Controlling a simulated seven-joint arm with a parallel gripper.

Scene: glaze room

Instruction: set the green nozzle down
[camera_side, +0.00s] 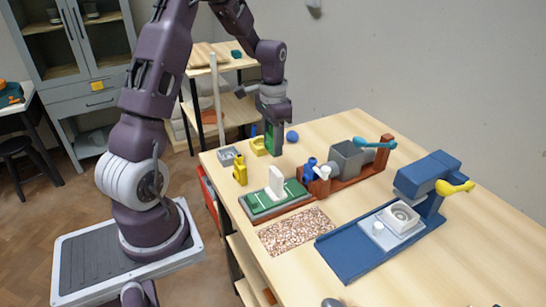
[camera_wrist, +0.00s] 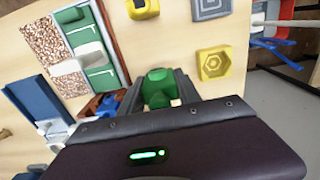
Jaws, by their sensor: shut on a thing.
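The green nozzle (camera_wrist: 158,86) sits between the fingers of my gripper (camera_wrist: 160,95) in the wrist view. My gripper (camera_side: 274,150) is shut on it. In the side view a strip of the green nozzle (camera_side: 268,131) shows between the fingers. The gripper points down over the far left end of the table, close to a yellow block (camera_side: 260,147). In the wrist view the yellow block (camera_wrist: 213,64), with a hexagonal recess, lies to the right of the nozzle. The nozzle's lower end is hidden, and I cannot tell its height above the table.
A grey block (camera_side: 228,156) and a yellow bottle-like piece (camera_side: 240,171) stand left of the gripper. A blue ball-like thing (camera_side: 292,136) is behind it. A green tray (camera_side: 262,202) with a white upright piece, a brown stand (camera_side: 346,181) and a blue press (camera_side: 345,253) fill the table nearer.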

